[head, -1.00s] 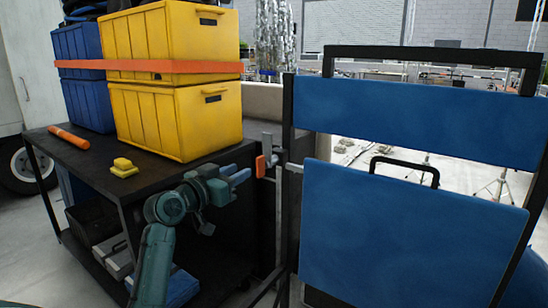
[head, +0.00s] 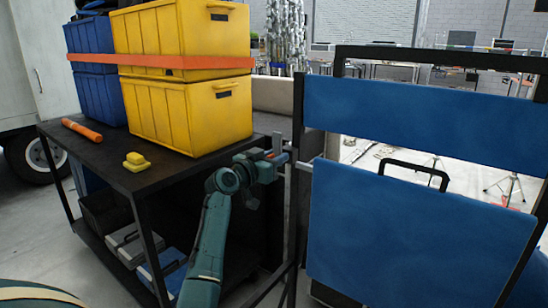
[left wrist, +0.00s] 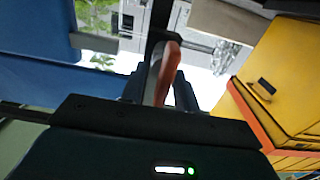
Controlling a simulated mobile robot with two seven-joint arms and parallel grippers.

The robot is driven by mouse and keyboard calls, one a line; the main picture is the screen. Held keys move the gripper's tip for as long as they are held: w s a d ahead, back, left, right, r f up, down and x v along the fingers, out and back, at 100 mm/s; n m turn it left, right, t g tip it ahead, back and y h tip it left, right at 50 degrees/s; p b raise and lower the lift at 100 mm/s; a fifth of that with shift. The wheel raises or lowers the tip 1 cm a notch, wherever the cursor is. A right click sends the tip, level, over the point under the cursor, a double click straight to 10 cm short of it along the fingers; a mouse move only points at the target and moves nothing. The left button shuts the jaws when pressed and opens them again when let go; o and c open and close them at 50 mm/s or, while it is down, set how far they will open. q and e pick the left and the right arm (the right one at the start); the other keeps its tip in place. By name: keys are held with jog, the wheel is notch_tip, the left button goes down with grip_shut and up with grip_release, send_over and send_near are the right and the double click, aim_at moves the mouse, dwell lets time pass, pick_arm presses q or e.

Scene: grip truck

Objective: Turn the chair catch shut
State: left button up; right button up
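The chair catch (head: 279,157) is a small orange-tipped lever with grey metal parts, at the cart's right edge beside the chair frame. My left gripper (head: 272,164) is at the catch and partly covers it in the head view. In the left wrist view the orange and grey catch lever (left wrist: 166,68) stands between the two dark fingers of my left gripper (left wrist: 160,92). I cannot tell whether the fingers press on it. The blue folded chair (head: 420,235) stands upright to the right of the cart. My right gripper is not in view.
The dark cart (head: 90,150) carries stacked yellow crates (head: 190,110) and blue crates (head: 100,98) under an orange strap. The chair's black frame (head: 297,130) rises close right of my gripper.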

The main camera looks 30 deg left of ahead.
pick_arm(q)
jog(key=shift+c, duration=0.4)
grip_shut()
